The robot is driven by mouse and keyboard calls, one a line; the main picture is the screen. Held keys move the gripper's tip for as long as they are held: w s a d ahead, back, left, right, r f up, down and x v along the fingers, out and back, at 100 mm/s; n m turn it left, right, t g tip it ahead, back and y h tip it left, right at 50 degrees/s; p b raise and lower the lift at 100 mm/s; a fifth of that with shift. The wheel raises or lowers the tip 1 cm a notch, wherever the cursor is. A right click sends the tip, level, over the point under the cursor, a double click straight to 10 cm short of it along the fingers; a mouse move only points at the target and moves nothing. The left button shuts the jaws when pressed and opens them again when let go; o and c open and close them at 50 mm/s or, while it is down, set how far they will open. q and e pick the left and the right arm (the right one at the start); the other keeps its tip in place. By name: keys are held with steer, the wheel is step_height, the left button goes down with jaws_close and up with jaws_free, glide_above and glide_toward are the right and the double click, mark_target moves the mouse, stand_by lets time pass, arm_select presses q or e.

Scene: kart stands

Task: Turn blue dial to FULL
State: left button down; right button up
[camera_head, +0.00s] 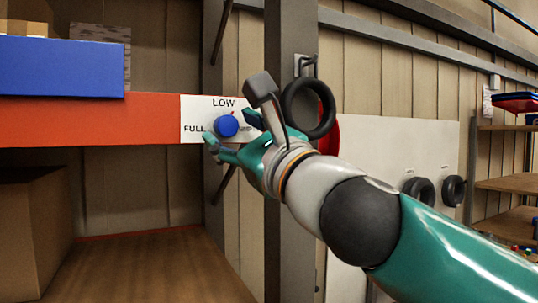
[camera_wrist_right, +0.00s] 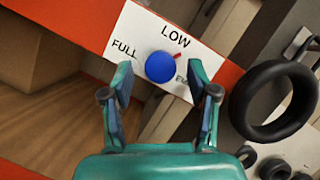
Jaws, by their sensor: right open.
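The blue dial (camera_head: 227,126) sits on a white label plate (camera_head: 192,112) on the orange-red beam. LOW is printed above the dial and FULL to its left. A third label on the right is partly hidden by a finger. A small red mark at the dial's upper right points between LOW and that label. My right gripper (camera_head: 231,130) is open, with its fingers to either side of the dial. In the right wrist view the dial (camera_wrist_right: 160,67) lies centred between the spread fingertips, and I see no contact. My left gripper is not in view.
A black ring (camera_head: 287,108) hangs on a hook on the grey post just right of my right gripper. A blue box (camera_head: 60,68) rests above the beam at left. A cardboard box (camera_head: 30,225) stands below. More black rings (camera_head: 420,190) hang at right.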

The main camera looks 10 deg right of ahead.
steer(key=v, duration=1.1)
steer(key=shift+s, duration=0.15)
steer(key=shift+d+f, duration=0.1)
steer(key=shift+f, duration=0.05)
